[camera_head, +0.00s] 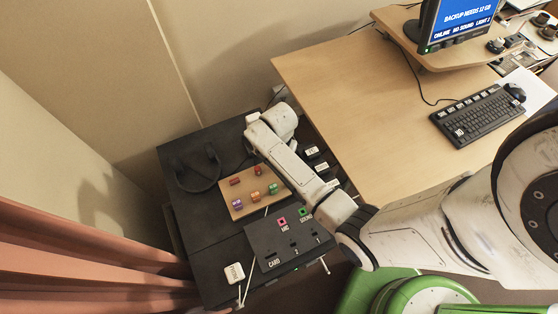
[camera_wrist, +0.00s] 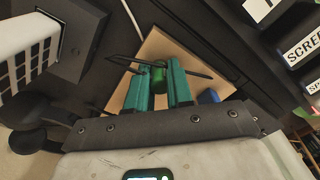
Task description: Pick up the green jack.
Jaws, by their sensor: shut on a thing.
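In the wrist view, my gripper (camera_wrist: 159,74) has its two teal fingers closed on the green jack (camera_wrist: 159,77), which shows between them. The tan board (camera_wrist: 186,47) lies behind the fingers. In the head view, the tan board (camera_head: 235,193) lies on the dark cabinet top and bears small coloured pieces, with a green one (camera_head: 273,188) near its right side. I cannot tell whether the jack touches the board.
Red, orange and purple pieces (camera_head: 238,204) sit on the board. A dark panel (camera_head: 289,240) with pink and green sockets lies in front. A black looped cable (camera_head: 197,187) lies to the left. The wooden desk (camera_head: 345,80) with a keyboard (camera_head: 480,115) stands to the right.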

